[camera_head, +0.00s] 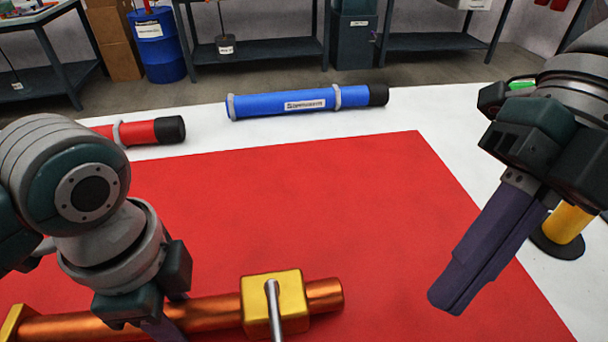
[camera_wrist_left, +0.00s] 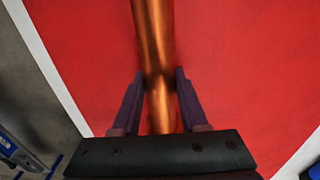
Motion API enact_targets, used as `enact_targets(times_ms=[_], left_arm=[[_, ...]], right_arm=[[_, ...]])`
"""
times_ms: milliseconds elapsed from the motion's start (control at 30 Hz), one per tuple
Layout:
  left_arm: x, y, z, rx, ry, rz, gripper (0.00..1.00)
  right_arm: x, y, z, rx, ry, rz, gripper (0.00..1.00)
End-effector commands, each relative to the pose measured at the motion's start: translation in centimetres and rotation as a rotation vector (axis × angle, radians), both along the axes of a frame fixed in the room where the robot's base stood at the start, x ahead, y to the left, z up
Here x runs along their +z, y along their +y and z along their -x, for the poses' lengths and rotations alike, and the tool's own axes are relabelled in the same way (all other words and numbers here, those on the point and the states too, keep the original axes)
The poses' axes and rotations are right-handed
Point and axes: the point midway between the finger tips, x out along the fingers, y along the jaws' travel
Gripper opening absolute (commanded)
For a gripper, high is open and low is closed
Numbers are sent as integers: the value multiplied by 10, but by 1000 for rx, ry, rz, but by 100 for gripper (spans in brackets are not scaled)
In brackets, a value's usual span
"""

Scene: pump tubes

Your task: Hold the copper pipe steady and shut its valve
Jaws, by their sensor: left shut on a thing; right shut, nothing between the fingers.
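The copper pipe (camera_head: 205,311) lies across the lower left of the red mat in the head view. A gold valve block (camera_head: 258,287) sits around the pipe near its right end, with a grey metal lever (camera_head: 274,312) pointing toward the bottom of the picture. My left gripper (camera_head: 165,328) is over the pipe left of the valve, its fingertips mostly hidden by the wrist. In the left wrist view its fingers stand on both sides of the pipe (camera_wrist_left: 155,60), shut on it. My right gripper (camera_head: 447,300) is shut and empty, above the mat right of the valve.
The red mat (camera_head: 300,200) lies on a white table (camera_head: 200,167), clear beyond the valve. A blue tube (camera_head: 290,102) and a red tube (camera_head: 140,132) lie along the far edge. A yellow cylinder on a dark base (camera_head: 563,225) stands at the right, partly behind my right arm.

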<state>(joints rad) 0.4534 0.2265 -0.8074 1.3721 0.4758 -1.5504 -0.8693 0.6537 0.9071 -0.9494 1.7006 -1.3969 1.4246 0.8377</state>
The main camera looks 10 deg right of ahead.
Motion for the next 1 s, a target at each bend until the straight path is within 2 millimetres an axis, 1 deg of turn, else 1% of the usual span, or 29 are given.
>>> enact_targets(times_ms=[267, 300, 567, 600, 867, 933, 1000], left_arm=[[-1, 2, 0, 3, 0, -6, 0], [-1, 2, 0, 3, 0, -7, 48], [0, 1, 0, 2, 0, -4, 77], [0, 1, 0, 2, 0, -4, 78], [2, 1, -1, 1, -1, -2, 78], [7, 1, -1, 1, -1, -2, 78], [17, 0, -1, 0, -3, 0, 78]], right_arm=[[1, -1, -1, 0, 0, 0, 0], [1, -1, -1, 0, 0, 0, 0], [1, -1, -1, 0, 0, 0, 0], [1, -1, 0, 0, 0, 0, 0], [1, -1, 0, 0, 0, 0, 0], [1, -1, 0, 0, 0, 0, 0], [1, -1, 0, 0, 0, 0, 0]])
